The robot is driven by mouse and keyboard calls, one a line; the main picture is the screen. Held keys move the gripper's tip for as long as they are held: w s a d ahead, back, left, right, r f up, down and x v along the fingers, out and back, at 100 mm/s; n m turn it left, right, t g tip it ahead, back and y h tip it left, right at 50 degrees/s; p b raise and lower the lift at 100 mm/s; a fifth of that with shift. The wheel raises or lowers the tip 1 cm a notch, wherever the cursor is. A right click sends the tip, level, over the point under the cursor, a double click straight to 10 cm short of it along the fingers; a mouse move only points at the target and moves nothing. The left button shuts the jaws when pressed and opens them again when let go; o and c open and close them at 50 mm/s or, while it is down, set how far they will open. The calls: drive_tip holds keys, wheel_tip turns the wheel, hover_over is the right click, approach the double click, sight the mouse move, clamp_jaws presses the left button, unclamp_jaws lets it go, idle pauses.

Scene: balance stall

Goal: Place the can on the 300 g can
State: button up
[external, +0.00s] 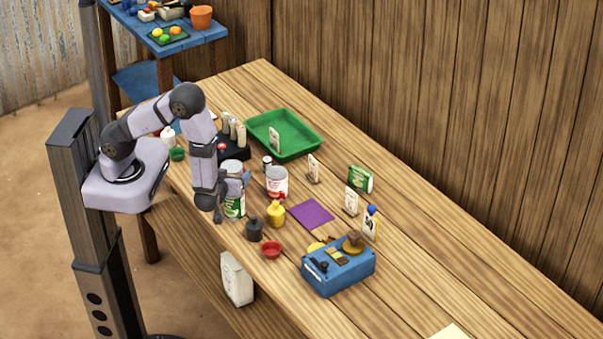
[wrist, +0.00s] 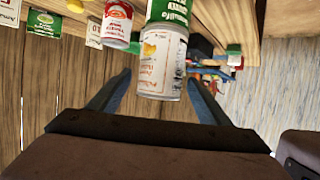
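A can with a white label and yellow fruit (wrist: 162,62) is end to end with a green-labelled can (wrist: 168,10) in the wrist view. In the external view the pale can (external: 233,168) stands above the green can (external: 235,207), looking stacked upright on it. My gripper (wrist: 158,78) is open, with one finger on each side of the pale can. A gap shows between the left finger and the can; the right fingertip is close to it. A red-and-white can (external: 277,182) stands to the right, also in the wrist view (wrist: 117,22). Weight markings are unreadable.
A purple mat (external: 311,214) lies clear to the right.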

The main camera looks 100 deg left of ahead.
drive_tip(key=shift+r, duration=0.2)
drive_tip(key=b+v, duration=0.3)
drive_tip(key=v, duration=0.9)
drive_tip(key=w+d+f+m+t+h, duration=0.1)
drive_tip(key=w+d+m+t+h, duration=0.15)
drive_tip(key=w, duration=0.45)
drive_tip(key=w+d+f+m+t+h, duration=0.1)
drive_tip(key=w+d+m+t+h, duration=0.1)
drive_tip(key=w+t+h, duration=0.3)
drive_tip(key=w+d+m+h, duration=0.4)
drive_tip(key=d+m+h, duration=0.1)
drive_tip(key=d, duration=0.2)
drive_tip(key=s+d+m+g+h, duration=0.3)
drive_tip(key=s+m, duration=0.2)
drive_tip(key=s, duration=0.3)
drive_tip(key=s+a+m+g+y, duration=0.1)
drive_tip(key=s+a+g, duration=0.1)
drive_tip(key=s, duration=0.4)
drive_tip(key=s+a+m+g+y, duration=0.1)
drive_tip(key=s+a+m+g, duration=0.1)
drive_tip(key=s+a, duration=0.3)
drive_tip(key=shift+s+a+r, duration=0.25)
drive_tip(key=shift+s+r, duration=0.15)
drive_tip(key=shift+s, duration=0.4)
